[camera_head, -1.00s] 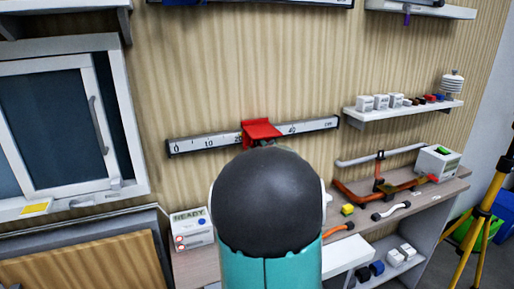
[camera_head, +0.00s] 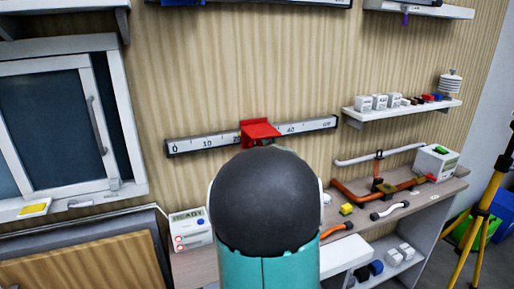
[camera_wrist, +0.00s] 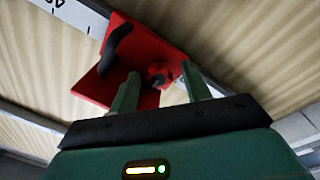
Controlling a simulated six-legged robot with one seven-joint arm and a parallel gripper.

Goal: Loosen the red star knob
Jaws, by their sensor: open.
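The red star knob (camera_wrist: 158,76) shows in the wrist view on a red slider bracket (camera_wrist: 140,50). My gripper (camera_wrist: 162,88) is open, with its two green fingers apart. In that picture the knob appears between the fingertips; I cannot tell whether either finger touches it. In the head view the red bracket (camera_head: 260,131) sits on the wall-mounted scale rail (camera_head: 208,141), between the 10 and 40 marks. My dark, rounded arm link hides the knob and gripper there.
A shelf (camera_head: 402,111) with small blocks is at right. A sliding window (camera_head: 55,125) is at left, a yellow tripod (camera_head: 484,213) at far right.

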